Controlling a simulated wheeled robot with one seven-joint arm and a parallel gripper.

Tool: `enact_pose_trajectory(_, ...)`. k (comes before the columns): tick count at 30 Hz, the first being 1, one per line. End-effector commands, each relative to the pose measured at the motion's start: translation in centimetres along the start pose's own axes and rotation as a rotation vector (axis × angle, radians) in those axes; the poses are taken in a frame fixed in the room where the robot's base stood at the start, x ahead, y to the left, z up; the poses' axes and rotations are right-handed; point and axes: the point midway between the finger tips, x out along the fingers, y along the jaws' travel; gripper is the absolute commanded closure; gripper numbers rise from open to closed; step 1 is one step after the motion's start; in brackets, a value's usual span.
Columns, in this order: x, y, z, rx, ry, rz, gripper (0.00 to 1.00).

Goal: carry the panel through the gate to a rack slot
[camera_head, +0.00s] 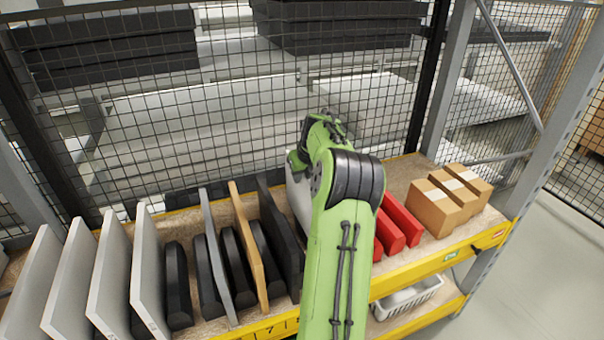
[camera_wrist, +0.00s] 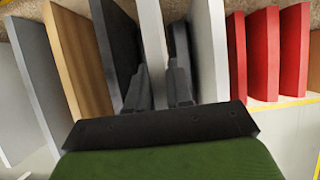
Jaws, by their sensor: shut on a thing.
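My gripper (camera_wrist: 160,92) is low among the upright panels on the shelf. Its two dark fingers are shut on a thin light grey panel (camera_wrist: 152,40), which stands upright between them. In the head view my green arm hides the gripper; a pale panel face (camera_head: 298,200) shows just left of the arm, but I cannot tell if it is the held one. A dark panel (camera_wrist: 116,40) stands left of the held panel and a white panel (camera_wrist: 207,50) right of it. The rack (camera_head: 228,322) has black dividers (camera_head: 176,285) between panels. I cannot make out a gate.
Several white panels (camera_head: 72,270) stand at the left, with a grey panel (camera_head: 216,265) and a wooden panel (camera_head: 248,250) nearer the arm. Red blocks (camera_head: 400,220) and cardboard boxes (camera_head: 433,205) are at the right. A wire mesh (camera_head: 240,110) closes the back. A steel post rises at the right.

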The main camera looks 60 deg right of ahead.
Motion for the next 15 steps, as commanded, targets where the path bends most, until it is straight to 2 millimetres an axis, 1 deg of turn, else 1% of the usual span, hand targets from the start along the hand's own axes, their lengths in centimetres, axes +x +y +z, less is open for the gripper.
enact_pose_trajectory(1,0.9,0.0,-0.4,-0.001,-0.002,-0.001,1.00)
enact_pose_trajectory(15,5.5,0.0,-2.7,-0.001,-0.003,-0.001,1.00)
